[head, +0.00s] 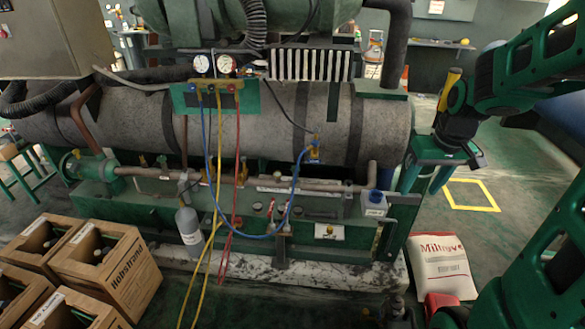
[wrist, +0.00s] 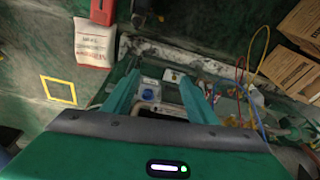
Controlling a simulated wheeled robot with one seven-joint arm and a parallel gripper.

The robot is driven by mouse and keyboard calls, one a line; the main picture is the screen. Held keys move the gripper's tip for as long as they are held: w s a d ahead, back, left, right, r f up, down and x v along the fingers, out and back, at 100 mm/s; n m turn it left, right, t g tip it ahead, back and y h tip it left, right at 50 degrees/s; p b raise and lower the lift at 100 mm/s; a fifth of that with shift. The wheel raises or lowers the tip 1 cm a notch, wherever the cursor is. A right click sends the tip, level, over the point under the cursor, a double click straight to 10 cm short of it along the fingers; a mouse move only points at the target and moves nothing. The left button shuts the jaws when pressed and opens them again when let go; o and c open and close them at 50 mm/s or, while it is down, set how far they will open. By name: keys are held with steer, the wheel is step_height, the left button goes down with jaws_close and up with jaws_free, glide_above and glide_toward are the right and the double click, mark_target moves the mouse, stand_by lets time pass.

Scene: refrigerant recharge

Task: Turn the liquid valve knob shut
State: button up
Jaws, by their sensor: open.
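The gauge manifold (head: 214,96) is on the machine's front with two round gauges above it. It has a blue knob (head: 192,89) at its left and a red knob (head: 233,87) at its right. Brass valve fittings (head: 240,174) sit on the lower pipe, and another brass valve (head: 313,150) is at the blue hose's end. I cannot tell by label which is the liquid valve knob. My gripper (head: 422,182) is open and empty at the machine's right end, apart from all these knobs.
Blue, yellow and red hoses hang from the manifold. A white sack (head: 442,265) lies on the right floor. A yellow floor square (head: 472,195) is clear.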

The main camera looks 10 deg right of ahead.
steer(key=w+a+f+n+t+y, duration=0.1)
steer(key=w+f+n, duration=0.15)
steer(key=w, duration=0.45)
steer(key=w+a+f+n+t, duration=0.1)
steer(key=w+f, duration=0.3)
steer(key=w, duration=0.4)
steer(key=n+t+y, duration=0.2)
steer(key=t+y, duration=0.2)
steer(key=t, duration=0.8)
glide_toward(294, 166)
steer(key=shift+w+a+f, duration=0.35)
steer(key=shift+w+a, duration=0.05)
steer(key=shift+w, duration=0.05)
steer(key=shift+w+f+m+t, duration=0.35)
steer(key=shift+f+m+t, duration=0.1)
steer(key=shift+f+t, duration=0.1)
steer(key=shift+h, duration=0.4)
steer(key=shift+x, duration=5.35)
steer(key=shift+d, duration=0.1)
steer(key=c, duration=1.1)
